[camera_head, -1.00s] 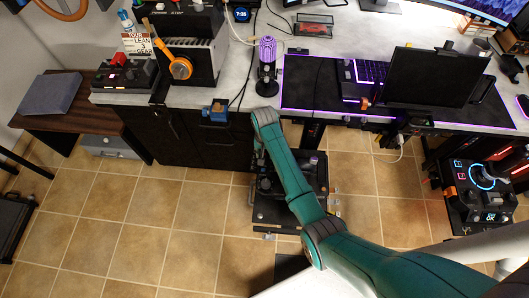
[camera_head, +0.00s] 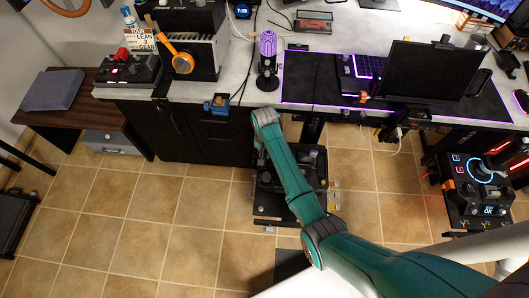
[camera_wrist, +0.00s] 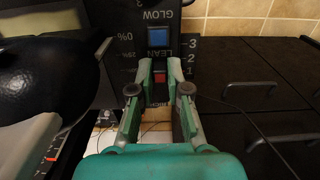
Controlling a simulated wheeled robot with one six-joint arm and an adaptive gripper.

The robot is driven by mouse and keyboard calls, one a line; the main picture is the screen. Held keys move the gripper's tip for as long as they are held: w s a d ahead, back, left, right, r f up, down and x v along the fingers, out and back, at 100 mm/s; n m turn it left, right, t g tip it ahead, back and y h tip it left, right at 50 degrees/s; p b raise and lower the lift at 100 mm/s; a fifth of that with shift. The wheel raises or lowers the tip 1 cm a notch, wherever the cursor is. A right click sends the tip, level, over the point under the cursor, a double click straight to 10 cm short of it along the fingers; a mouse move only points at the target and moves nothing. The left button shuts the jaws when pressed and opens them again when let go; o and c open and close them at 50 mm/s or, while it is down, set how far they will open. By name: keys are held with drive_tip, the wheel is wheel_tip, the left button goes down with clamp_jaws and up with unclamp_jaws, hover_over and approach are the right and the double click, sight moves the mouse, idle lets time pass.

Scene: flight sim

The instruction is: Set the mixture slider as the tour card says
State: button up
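The tour card (camera_head: 142,38) stands at the back left of the desk and reads "TOUR", "LEAN 3" and "GEAR". In the wrist view a dark panel shows a blue knob (camera_wrist: 157,37) and a red knob (camera_wrist: 160,76). The upside-down word LEAN lies between them, with a 3 and a 2 on the scale at the right. I cannot tell which knob is the mixture slider. My gripper (camera_wrist: 166,63) is open. Its fingertips are on either side of the red knob's area; contact cannot be told. In the head view my arm hides the gripper over the black control stand (camera_head: 314,165).
A large round black object (camera_wrist: 45,72) is close to the gripper's left in the wrist view. Dark drawers (camera_wrist: 250,90) with handles are at the right. The desk (camera_head: 238,75) edge lies just beyond my arm. The tiled floor (camera_head: 150,215) at left is open.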

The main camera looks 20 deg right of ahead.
drive_tip(key=o, duration=0.4)
wheel_tip(320, 180, up, 12)
drive_tip(key=shift+f, duration=0.1)
idle(0.4)
idle(0.5)
